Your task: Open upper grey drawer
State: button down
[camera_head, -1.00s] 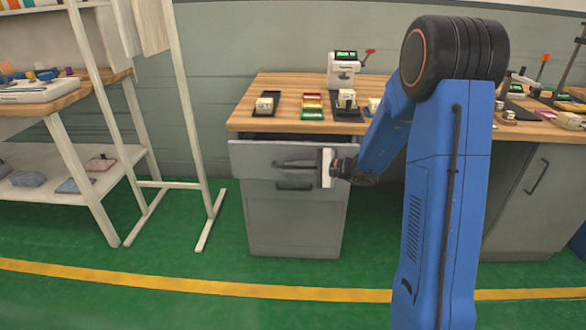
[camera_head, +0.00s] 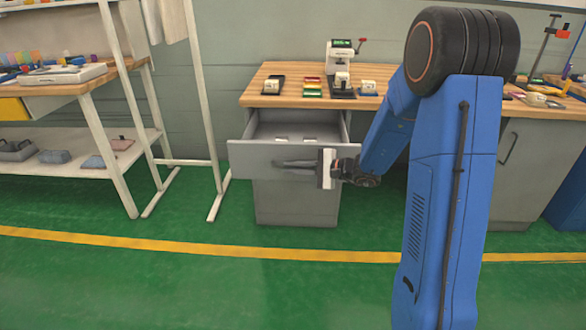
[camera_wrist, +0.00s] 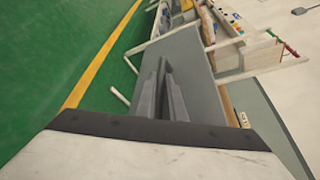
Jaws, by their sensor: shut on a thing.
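The upper grey drawer (camera_head: 245,158) is pulled well out from the grey cabinet (camera_head: 295,203) under the wooden worktop. Some small light items (camera_head: 296,138) lie inside it. My gripper (camera_head: 280,164) is at the drawer's front, with its fingers shut on the handle, which they mostly hide. In the wrist view the fingers (camera_wrist: 165,88) point at the grey drawer front (camera_wrist: 195,62) and come together there. The lower part of the cabinet is closed.
The worktop (camera_head: 262,98) holds small trays and a white device (camera_head: 341,58). A white-framed shelf (camera_head: 115,120) stands to the left. Another grey cabinet (camera_head: 505,190) is at the right, behind my arm. The green floor in front is clear.

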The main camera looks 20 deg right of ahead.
jog(key=shift+s, duration=0.2)
jog(key=c, duration=2.1)
grip_release()
jog(key=v, duration=1.7)
jog(key=shift+s+d+r, duration=0.1)
jog(key=shift+d, duration=0.05)
